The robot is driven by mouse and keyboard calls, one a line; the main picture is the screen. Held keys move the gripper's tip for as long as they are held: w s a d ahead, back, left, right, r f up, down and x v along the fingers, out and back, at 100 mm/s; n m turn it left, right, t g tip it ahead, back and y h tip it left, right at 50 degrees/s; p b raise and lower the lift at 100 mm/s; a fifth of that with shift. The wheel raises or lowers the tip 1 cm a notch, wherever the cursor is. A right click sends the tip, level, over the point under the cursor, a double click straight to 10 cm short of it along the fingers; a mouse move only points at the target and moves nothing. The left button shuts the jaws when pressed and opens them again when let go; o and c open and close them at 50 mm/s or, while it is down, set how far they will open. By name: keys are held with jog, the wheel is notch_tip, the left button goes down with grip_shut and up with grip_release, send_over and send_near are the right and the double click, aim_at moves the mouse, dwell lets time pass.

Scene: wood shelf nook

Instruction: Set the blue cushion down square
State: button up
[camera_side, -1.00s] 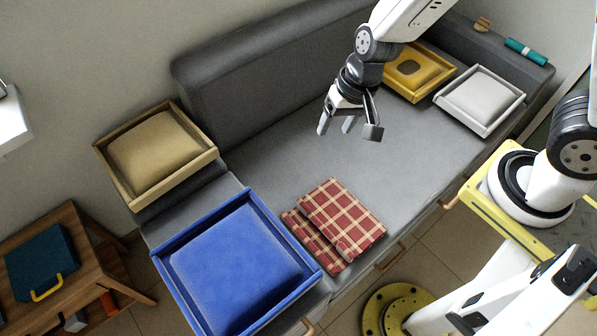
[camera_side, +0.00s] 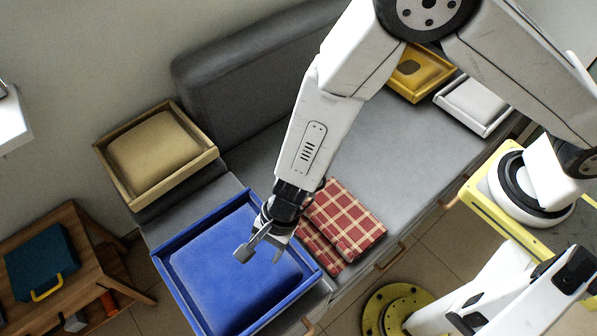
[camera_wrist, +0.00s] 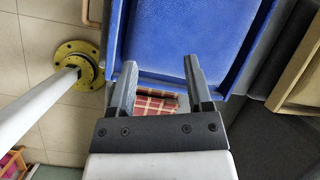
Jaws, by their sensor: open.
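The blue cushion (camera_side: 222,272) lies inside a blue tray (camera_side: 183,315) at the front left of the grey sofa. It fills most of the tray, and the wrist view shows its flat blue surface (camera_wrist: 185,40) ahead of the fingers. My gripper (camera_side: 258,255) is open and empty, over the right part of the cushion in the side view. In the wrist view my gripper (camera_wrist: 158,75) has its two fingers apart, with the tips overlapping the tray's near edge. I cannot tell whether the fingers touch anything.
A red plaid folded cloth (camera_side: 347,222) lies right of the blue tray, partly behind my arm. A tan cushion (camera_side: 153,146) sits in a wooden tray at left. Yellow (camera_side: 420,75) and white (camera_side: 478,103) trays stand at the back right.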

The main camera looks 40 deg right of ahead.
aim_at(265, 318)
jog(key=s+a+f+m, duration=0.1)
jog(key=s+f, duration=0.1)
jog(key=f, duration=0.1)
jog(key=s+a+f+m, duration=0.1)
jog(key=s+a+f, duration=0.1)
jog(key=f, duration=0.1)
jog(key=s+a+f+m, duration=0.1)
jog(key=s+f+m, duration=0.1)
jog(key=s+f, duration=0.1)
jog(key=shift+s+a+f, duration=0.1)
jog(key=shift+a+f, duration=0.05)
jog(key=shift+a, duration=0.25)
jog(key=shift+s+a+f+m+h, duration=0.1)
jog(key=shift+s+f+m+h, duration=0.25)
jog(key=shift+f, duration=0.1)
jog(key=shift+f, duration=0.1)
jog(key=shift+x, duration=1.2)
jog(key=shift+x, duration=2.6)
jog(key=shift+w, duration=0.15)
grip_shut()
